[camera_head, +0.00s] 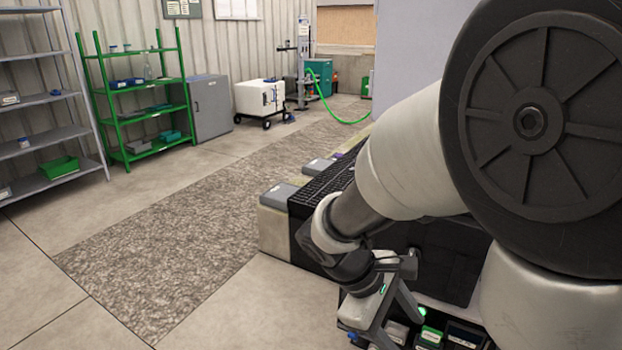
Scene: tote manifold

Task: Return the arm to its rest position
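My arm reaches in from the right side of the head view and bends down and to the left. My gripper (385,312) hangs at the lower middle, in front of a black ribbed container (446,262). Grey finger-like parts point downward, with small green lights near them. The lower end overlaps a low shelf or tray with small boxes. I cannot tell whether the fingers are open or shut, or whether anything is between them. My large arm joint hides much of the right side.
Small green and white boxes (430,336) lie below my gripper. A green shelf rack (140,95), a grey shelf (45,100), a grey cabinet (208,107) and a white wheeled unit (260,98) stand along the back wall. The floor (225,265) left of the arm is clear.

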